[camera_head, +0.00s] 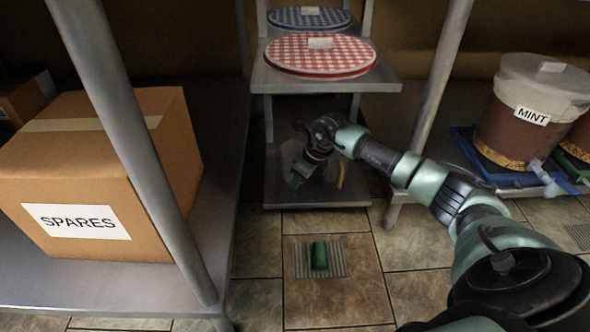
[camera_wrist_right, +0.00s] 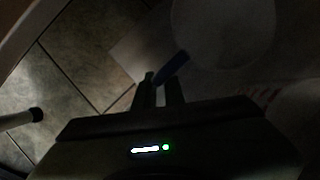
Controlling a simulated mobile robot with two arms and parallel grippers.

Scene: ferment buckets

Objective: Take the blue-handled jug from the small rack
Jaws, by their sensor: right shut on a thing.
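My right gripper (camera_head: 300,172) reaches into the lower level of the small metal rack (camera_head: 278,192), and my arm covers part of that level. In the right wrist view the gripper's fingers (camera_wrist_right: 162,86) are shut on a blue handle (camera_wrist_right: 172,67). A dim, pale rounded shape (camera_wrist_right: 222,30) beside the handle looks like the jug's body; the picture is too dark to tell its full form or whether it is lifted. The jug cannot be made out in the head view. My left gripper is not in view.
Red-checked (camera_head: 320,55) and blue-checked (camera_head: 309,18) round lids lie on the rack's upper shelves. A SPARES box (camera_head: 70,190) stands left behind a metal post (camera_head: 145,150). A MINT bucket (camera_head: 525,110) stands right. A green object (camera_head: 319,256) lies on a floor grate. Tiles in front are otherwise clear.

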